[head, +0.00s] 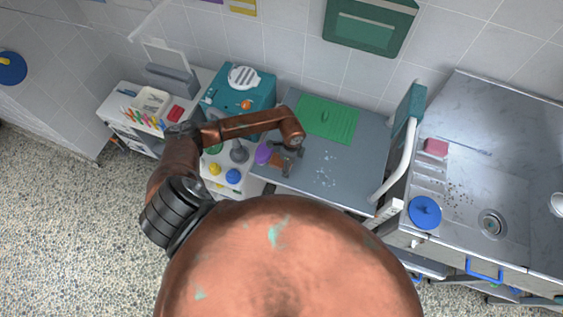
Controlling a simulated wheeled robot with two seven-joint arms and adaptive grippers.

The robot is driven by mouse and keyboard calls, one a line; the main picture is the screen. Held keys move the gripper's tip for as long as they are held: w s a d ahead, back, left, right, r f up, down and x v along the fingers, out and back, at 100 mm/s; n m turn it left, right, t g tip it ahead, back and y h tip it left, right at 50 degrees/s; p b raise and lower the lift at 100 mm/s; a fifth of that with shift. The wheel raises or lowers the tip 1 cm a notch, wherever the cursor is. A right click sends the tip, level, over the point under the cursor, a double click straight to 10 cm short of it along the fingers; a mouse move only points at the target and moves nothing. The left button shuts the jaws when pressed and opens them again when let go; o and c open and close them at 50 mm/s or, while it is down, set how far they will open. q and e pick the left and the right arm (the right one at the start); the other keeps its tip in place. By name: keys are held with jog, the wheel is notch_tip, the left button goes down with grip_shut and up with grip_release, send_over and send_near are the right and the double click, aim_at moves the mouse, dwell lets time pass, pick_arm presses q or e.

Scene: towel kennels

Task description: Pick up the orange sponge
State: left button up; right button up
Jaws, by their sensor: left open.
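A small orange-brown patch (277,161), which looks like the orange sponge, shows at the left edge of the grey table (334,176). My left gripper (284,163) is over it, pointing down, with its jaws open. The fingers partly hide the patch, and I cannot tell whether they touch it. A purple round thing (263,153) is just left of the gripper. My right gripper is not in view.
A green ribbed mat (327,119) lies at the back of the grey table. A teal box (240,90) stands behind my left forearm. Yellow and blue knobbed things (233,176) are to the left. A metal sink counter (484,173) is at the right, with a pink-red block (436,146).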

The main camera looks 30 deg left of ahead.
pick_arm(q)
jog(key=shift+c, duration=0.7)
jog(key=c, duration=1)
jog(key=shift+w+r, duration=0.1)
jog(key=shift+r, duration=0.4)
notch_tip(320, 180, up, 2)
jog(key=shift+r, duration=0.15)
jog(key=s+r, duration=0.3)
jog(key=s, duration=0.1)
jog(key=s+r+b, duration=0.1)
jog(key=s+r, duration=0.2)
jog(key=s, duration=0.2)
jog(key=s+r+b, duration=0.1)
jog(key=s+r, duration=0.2)
jog(key=s, duration=0.2)
jog(key=shift+s+a+r, duration=0.1)
jog(key=shift+a+r, duration=0.25)
jog(key=shift+a, duration=0.05)
